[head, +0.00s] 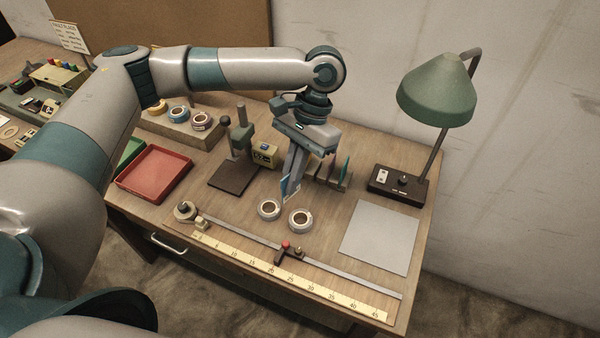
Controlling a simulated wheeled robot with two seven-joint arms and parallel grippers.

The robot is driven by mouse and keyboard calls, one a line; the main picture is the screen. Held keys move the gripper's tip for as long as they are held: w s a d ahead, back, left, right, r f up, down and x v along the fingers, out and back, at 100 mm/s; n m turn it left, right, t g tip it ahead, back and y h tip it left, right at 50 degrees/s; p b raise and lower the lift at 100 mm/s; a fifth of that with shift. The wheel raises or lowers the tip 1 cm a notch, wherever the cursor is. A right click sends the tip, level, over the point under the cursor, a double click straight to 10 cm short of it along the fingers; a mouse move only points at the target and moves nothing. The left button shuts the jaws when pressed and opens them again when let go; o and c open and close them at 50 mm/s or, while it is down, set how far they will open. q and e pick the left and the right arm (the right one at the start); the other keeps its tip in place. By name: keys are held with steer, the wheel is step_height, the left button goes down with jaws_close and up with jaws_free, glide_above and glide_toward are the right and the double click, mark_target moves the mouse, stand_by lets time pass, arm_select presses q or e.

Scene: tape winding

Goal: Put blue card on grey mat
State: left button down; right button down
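The blue card (287,188) is a small, light blue, thin piece at the fingertips of my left gripper (291,180). The gripper points down and appears shut on the card, holding it above the table just behind two tape rolls. The fingers hide part of the card. The grey mat (380,237) is a flat, bare square at the right of the table, to the right of the gripper and apart from it. My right gripper is not in view.
A card rack (334,181) with a teal card stands just right of the gripper. Two tape rolls (269,209) (300,219) lie below it. A ruler rail (290,272) runs along the front. A green lamp (438,92) stands behind the mat. A red tray (153,172) is at left.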

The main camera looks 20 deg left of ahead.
arm_select(q)
steer(key=s+n, duration=0.1)
steer(key=n+h, duration=0.1)
steer(key=s+r+n, duration=0.1)
steer(key=n, duration=0.1)
steer(key=shift+s+a+h, duration=0.3)
steer(key=shift+a, duration=0.1)
steer(key=shift+a, duration=0.1)
